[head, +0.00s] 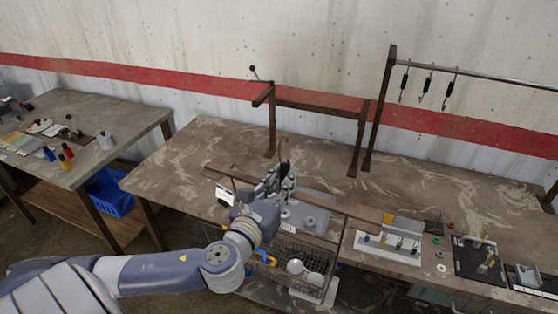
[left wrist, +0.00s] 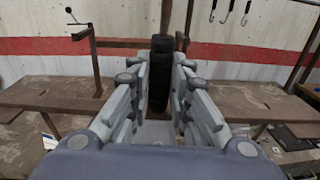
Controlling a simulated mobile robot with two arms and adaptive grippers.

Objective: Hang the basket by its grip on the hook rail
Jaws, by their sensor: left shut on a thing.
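My left gripper (head: 283,172) is shut on a dark, ridged grip, which stands upright between the fingers in the left wrist view (left wrist: 160,75). A wire basket (head: 318,262) with pale round things in it shows below and behind my arm, near the table's front edge. My arm hides part of the basket, and how its grip joins it is unclear. A metal rail (head: 490,78) with several dark hooks (head: 426,88) stands at the back right, apart from the gripper. Some hooks also show at the top of the left wrist view (left wrist: 229,12). My right gripper is not in view.
A brown frame (head: 320,108) stands at the back of the table (head: 190,160). A long brown bar (head: 362,213) runs behind the gripper. Small parts, a pale block (head: 388,246) and a dark tray (head: 476,259) lie at the front right. The table's back right is largely clear.

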